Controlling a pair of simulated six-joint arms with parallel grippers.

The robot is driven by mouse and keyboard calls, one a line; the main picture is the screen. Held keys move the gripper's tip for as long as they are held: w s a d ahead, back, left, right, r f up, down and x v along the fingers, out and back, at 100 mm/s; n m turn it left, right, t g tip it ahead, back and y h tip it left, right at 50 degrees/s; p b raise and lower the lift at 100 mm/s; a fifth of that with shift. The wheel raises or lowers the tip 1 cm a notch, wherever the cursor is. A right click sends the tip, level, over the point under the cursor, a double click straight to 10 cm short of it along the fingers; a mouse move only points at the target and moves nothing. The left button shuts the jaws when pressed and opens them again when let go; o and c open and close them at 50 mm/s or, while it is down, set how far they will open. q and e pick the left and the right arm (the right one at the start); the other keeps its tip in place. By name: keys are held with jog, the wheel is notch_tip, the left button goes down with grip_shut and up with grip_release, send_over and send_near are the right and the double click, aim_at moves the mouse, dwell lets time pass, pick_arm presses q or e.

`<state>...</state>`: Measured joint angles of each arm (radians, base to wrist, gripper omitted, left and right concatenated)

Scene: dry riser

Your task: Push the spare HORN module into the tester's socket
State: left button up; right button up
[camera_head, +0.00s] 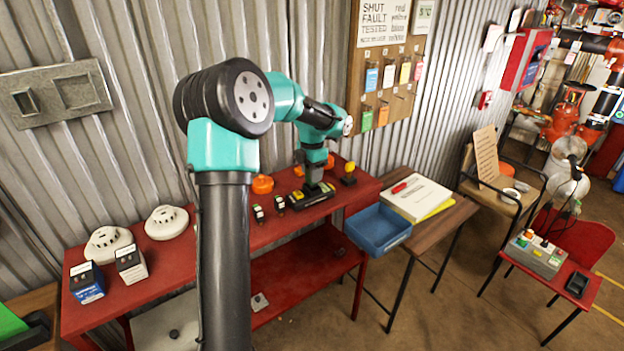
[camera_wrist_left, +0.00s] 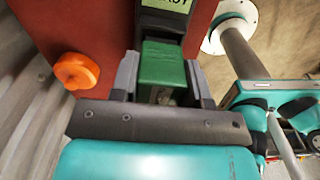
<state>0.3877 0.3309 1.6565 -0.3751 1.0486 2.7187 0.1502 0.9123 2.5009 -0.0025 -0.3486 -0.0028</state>
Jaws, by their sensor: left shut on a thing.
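My left gripper (camera_head: 317,186) points down over the black and yellow tester (camera_head: 311,198) on the red bench. In the left wrist view, the left gripper (camera_wrist_left: 165,82) is shut on a green module (camera_wrist_left: 163,68), with a grey finger on each side. The module's far end meets or overlaps the tester's black body (camera_wrist_left: 163,22); how deep it sits in the socket cannot be told. No label on the module is legible. Part of a lit display with dark letters shows on the tester. My right gripper is not in view.
Two small dark modules (camera_head: 258,213) (camera_head: 280,204) lie left of the tester on the bench (camera_head: 225,238). White detectors (camera_head: 166,222) and two boxes (camera_head: 130,262) stand farther left. Orange domes (camera_head: 262,184) and a yellow-topped button (camera_head: 348,174) are near. A blue tray (camera_head: 378,231) is right.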

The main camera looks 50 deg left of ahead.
pick_arm(q)
jog(key=shift+f, duration=1.3)
jog(key=shift+f, duration=0.1)
jog(key=o, duration=0.9)
jog(key=shift+o, duration=0.2)
notch_tip(320, 180, up, 12)
jog(key=shift+r, duration=0.15)
